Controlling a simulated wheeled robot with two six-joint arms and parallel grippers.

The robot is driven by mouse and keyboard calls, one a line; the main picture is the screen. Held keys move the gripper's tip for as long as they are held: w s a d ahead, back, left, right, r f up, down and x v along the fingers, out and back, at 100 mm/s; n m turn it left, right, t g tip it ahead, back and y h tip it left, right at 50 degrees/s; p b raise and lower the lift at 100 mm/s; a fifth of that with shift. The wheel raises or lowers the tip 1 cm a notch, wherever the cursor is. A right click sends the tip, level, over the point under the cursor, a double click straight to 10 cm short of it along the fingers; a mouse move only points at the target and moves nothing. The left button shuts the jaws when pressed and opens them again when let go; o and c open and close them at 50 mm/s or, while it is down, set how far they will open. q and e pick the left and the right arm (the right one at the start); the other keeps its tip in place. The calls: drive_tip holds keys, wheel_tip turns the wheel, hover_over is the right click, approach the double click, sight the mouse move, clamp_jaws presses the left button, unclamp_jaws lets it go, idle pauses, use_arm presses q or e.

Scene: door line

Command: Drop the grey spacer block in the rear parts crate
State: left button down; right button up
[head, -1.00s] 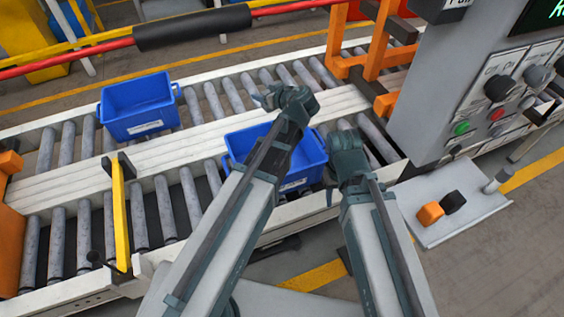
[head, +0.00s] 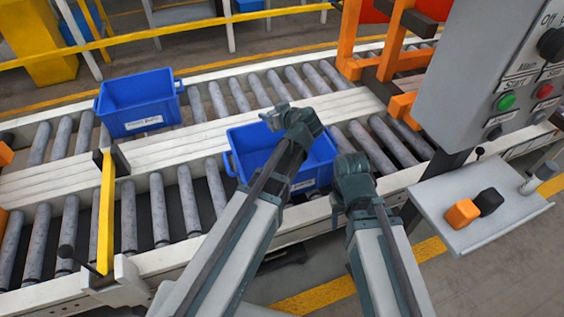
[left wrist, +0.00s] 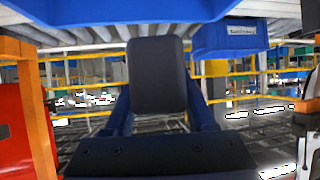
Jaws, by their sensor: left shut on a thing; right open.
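My left gripper (head: 280,113) is over the front blue crate (head: 252,165), at its far rim in the picture. It is shut on the dark grey spacer block (left wrist: 158,75), seen upright between its fingers in the left wrist view. In the head view the block is hard to tell from the fingers. The rear parts crate (head: 138,122), blue with a white label, stands on the far roller lane to the left, apart from the gripper. The inside floor of both crates is mostly hidden. My right gripper (head: 352,163) is open beside the front crate's right end.
A yellow bar (head: 106,215) stands across the near lane at left. An orange frame (head: 352,50) and a grey control panel (head: 490,85) are at right. A small shelf (head: 470,235) holds an orange and a black block. The rollers between the crates are clear.

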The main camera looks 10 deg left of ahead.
use_arm(q)
wheel_tip(320, 180, down, 5)
drive_tip(key=b, duration=0.4)
use_arm(e)
wheel_tip(320, 180, down, 5)
drive_tip(key=shift+f, duration=0.1)
use_arm(q)
drive_tip(key=shift+c, duration=0.7)
unclamp_jaws()
